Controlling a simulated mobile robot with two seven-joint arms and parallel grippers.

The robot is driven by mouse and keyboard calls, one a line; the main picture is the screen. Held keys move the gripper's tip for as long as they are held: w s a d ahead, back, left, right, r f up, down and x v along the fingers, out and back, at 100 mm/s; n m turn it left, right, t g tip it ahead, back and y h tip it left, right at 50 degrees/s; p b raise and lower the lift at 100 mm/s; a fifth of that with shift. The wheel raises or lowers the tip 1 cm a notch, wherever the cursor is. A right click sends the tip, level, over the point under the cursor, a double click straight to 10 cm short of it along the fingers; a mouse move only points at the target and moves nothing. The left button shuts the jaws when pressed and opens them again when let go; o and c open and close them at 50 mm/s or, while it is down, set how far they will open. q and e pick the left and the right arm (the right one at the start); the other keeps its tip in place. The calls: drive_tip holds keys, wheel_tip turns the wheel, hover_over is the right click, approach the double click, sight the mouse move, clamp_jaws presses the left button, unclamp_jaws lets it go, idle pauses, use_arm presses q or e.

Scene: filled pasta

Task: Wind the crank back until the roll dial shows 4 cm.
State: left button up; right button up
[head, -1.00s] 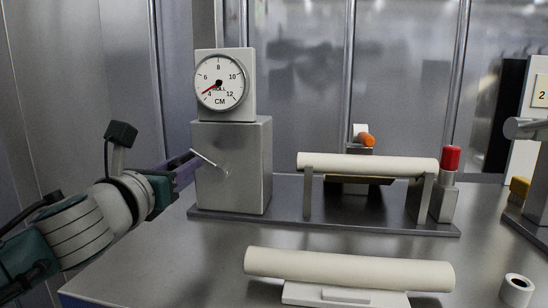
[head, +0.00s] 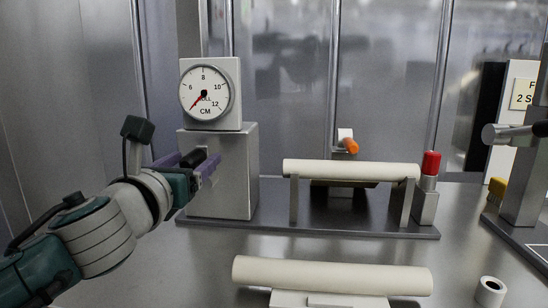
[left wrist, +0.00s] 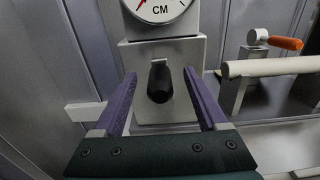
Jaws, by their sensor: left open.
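The roll dial (head: 206,92) sits on top of a grey metal box (head: 238,180). Its red needle points to the lower left and covers the spot of the 4 mark. The crank's black handle (head: 197,158) sticks out from the front of the box; it shows end-on in the left wrist view (left wrist: 160,82). My left gripper (left wrist: 159,76) is open, with one purple finger on each side of the handle and a visible gap to both. In the head view the fingers (head: 200,166) partly hide the crank. My right gripper is not in view.
A pale roll (head: 350,171) rests on the stand right of the box, beside a red-capped post (head: 430,165) and an orange-handled lever (head: 350,146). Another pale roll (head: 330,275) lies in front. A small white ring (head: 491,290) and a grey machine (head: 522,180) stand at right.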

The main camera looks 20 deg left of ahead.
use_arm(q)
drive_tip(key=p+v, duration=0.1)
drive_tip(key=v, duration=0.8)
drive_tip(key=shift+p, duration=0.3)
